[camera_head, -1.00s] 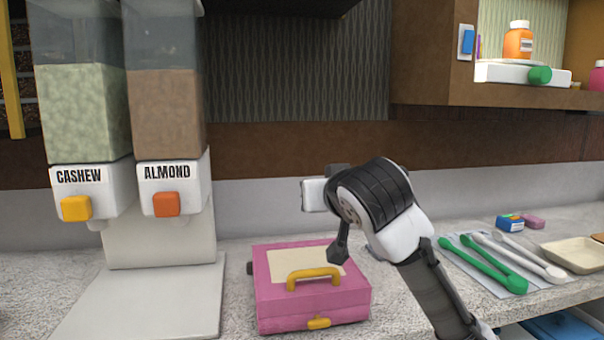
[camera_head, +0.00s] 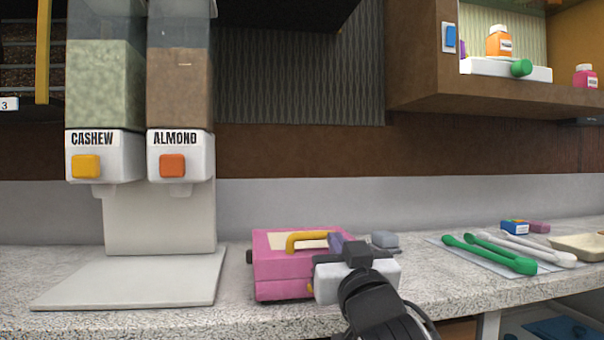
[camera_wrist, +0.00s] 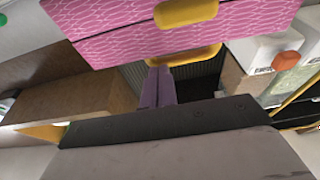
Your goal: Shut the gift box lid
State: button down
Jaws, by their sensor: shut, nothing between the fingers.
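The gift box (camera_head: 282,275) is pink with a pale panel on its lid and a yellow handle (camera_head: 305,238). It stands on the counter with its lid lying down on the base. I cannot tell whether it is fully latched. My gripper (camera_head: 336,243) is at the box's right front and hides that corner.
The cashew and almond dispensers (camera_head: 140,155) stand left, over a white base plate (camera_head: 135,280). Green tongs (camera_head: 488,252) and white tongs (camera_head: 530,250) lie farther right, near a cream tray (camera_head: 580,245).

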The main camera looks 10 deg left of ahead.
jog(key=shift+s+d+f+t+b, duration=0.15)
jog(key=shift+f+t+b, duration=0.35)
jog(key=shift+f+b, duration=0.5)
